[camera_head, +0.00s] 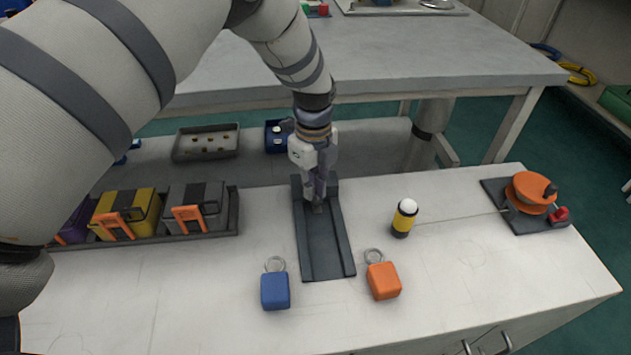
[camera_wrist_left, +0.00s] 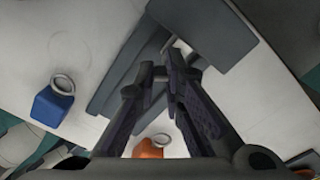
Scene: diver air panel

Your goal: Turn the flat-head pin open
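My left gripper (camera_head: 317,198) points down at the far end of a dark grey channel-shaped panel (camera_head: 328,255) on the white bench. A small dark grey piece shows at its fingertips; I cannot tell whether it is the flat-head pin. In the left wrist view, the two dark fingers (camera_wrist_left: 160,68) run close together at their tips, over the panel's raised end block (camera_wrist_left: 205,30). Whether they touch or hold anything is not clear. No flat-head pin can be told apart; the fingers may hide it. My right gripper is out of view.
A blue tag block (camera_head: 275,290) and an orange tag block (camera_head: 383,280), each with a ring, flank the panel's near end. A yellow-black cylinder (camera_head: 404,220) stands to its right. An orange handwheel (camera_head: 530,193) sits far right. A rack (camera_head: 190,232) of boxes stands left.

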